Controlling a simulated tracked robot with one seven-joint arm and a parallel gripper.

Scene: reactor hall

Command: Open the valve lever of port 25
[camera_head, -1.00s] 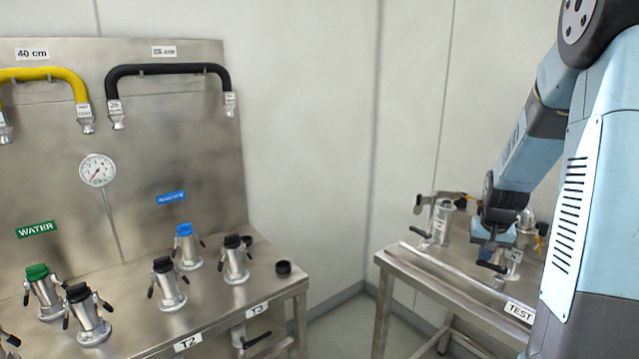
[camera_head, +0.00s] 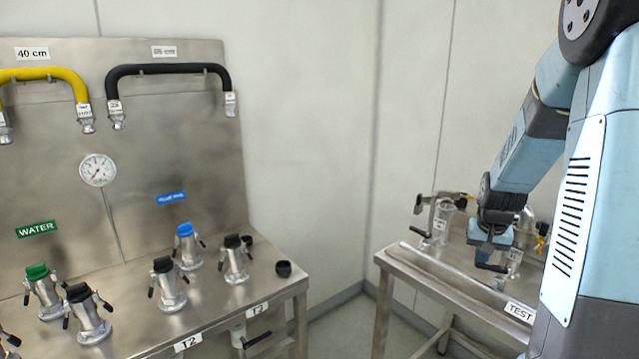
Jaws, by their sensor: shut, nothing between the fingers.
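My gripper (camera_head: 490,242) is at the right test table, low over its fittings. It is shut and seems empty; its fingertips are small and hard to make out. A black valve lever (camera_head: 490,267) shows just below it, on a metal fitting with a small white tag (camera_head: 515,256). I cannot tell whether the gripper touches this lever. Another black lever (camera_head: 420,232) sits to the left, by an upright tagged metal fitting (camera_head: 441,222). The tags are too small to read, so I cannot tell which is port 25.
The test table (camera_head: 400,262) has a steel top. Left of it, beyond a gap, is a steel bench with capped ports (camera_head: 168,285), a black cap (camera_head: 283,268), a gauge (camera_head: 97,170), and yellow (camera_head: 45,73) and black (camera_head: 170,69) hoses on its back panel.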

